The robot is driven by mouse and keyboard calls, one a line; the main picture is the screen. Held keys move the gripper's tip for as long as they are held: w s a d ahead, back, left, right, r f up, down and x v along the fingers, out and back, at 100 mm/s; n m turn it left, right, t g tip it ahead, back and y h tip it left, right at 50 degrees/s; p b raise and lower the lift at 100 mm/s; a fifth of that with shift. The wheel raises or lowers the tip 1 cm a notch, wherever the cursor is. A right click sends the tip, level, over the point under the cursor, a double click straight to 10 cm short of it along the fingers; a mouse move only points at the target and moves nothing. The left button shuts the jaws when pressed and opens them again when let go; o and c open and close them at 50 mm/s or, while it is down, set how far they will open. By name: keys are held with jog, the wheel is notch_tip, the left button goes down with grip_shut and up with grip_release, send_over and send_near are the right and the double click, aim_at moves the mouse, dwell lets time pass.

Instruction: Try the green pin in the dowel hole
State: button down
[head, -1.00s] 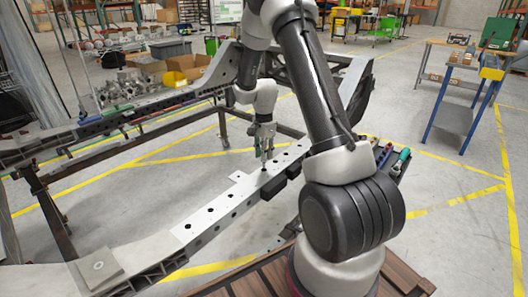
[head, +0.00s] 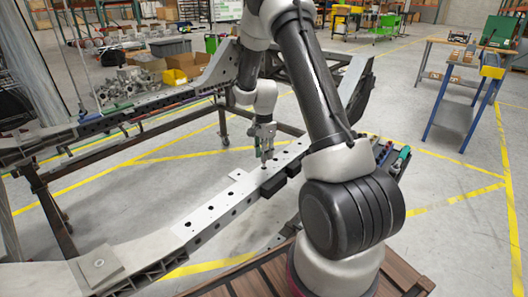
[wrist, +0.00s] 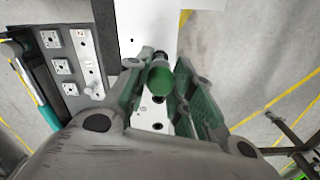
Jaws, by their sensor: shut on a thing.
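My gripper (head: 265,152) is over the pale chassis rail (head: 208,212) in the head view, pointing down close above its top face.
A green-handled tool (head: 403,155) lies on the right in the head view. A small plate (head: 99,263) sits on the rail's near end.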

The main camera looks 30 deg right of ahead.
jog(key=shift+f, duration=0.75)
jog(key=c, duration=1.1)
grip_release()
jog(key=shift+c, duration=0.2)
notch_tip(320, 180, up, 9)
